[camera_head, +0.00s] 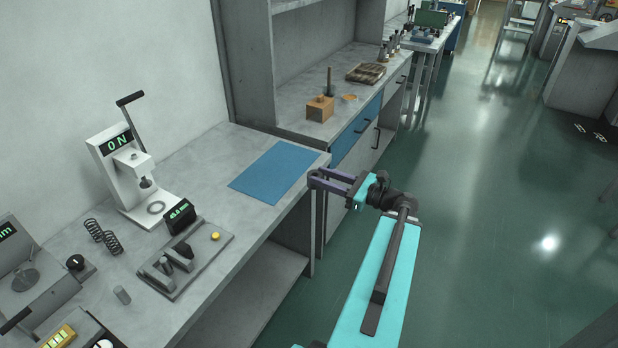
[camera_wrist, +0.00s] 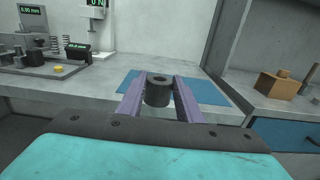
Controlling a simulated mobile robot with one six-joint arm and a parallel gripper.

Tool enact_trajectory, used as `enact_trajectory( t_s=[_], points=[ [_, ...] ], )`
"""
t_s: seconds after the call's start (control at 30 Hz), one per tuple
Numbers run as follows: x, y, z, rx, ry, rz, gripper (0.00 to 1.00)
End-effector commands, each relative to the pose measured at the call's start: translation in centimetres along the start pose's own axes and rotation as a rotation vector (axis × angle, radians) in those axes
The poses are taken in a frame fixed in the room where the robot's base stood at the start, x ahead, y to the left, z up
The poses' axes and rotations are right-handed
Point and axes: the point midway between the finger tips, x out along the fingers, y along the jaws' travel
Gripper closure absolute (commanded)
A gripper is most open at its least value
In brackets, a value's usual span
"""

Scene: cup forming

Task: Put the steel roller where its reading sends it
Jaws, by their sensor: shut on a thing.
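My gripper (camera_wrist: 158,95) is shut on a dark grey hollow cylinder, the steel roller (camera_wrist: 158,93), seen upright between the two purple fingers in the wrist view. In the head view my gripper (camera_head: 333,181) is at the bench's right end, beyond the blue mat (camera_head: 272,172); the roller is hard to make out there. A gauge with a small black display (camera_head: 180,215) and a yellow button stands on the bench; its digits are too small to read surely. A white press (camera_head: 120,165) shows 0 N. A dial-type gauge (camera_head: 25,262) with a green mm display is at far left.
A wooden block (camera_head: 320,108) and a brown tray (camera_head: 366,73) are on the farther counter. The blue mat is bare. Open green floor lies to the right.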

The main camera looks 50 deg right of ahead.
Motion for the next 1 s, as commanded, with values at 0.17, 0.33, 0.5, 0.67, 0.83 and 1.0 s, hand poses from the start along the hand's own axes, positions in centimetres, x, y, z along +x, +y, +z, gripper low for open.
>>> enact_trajectory(
  t_s=[0.17,0.33,0.5,0.67,0.83,1.0],
  points=[
    [0.7,-0.5,-0.5,-0.002,0.000,0.000,0.96],
    [1.2,-0.9,-0.5,-0.002,-0.001,0.000,0.96],
    [2.2,-1.6,-0.2,0.000,-0.001,0.002,0.96],
    [4.0,-2.9,-0.4,0.001,-0.001,0.002,0.96],
    [5.9,-4.3,-0.6,0.000,-0.001,0.002,0.96],
    [7.5,-5.5,-0.8,0.000,-0.001,0.000,0.96]
  ],
)
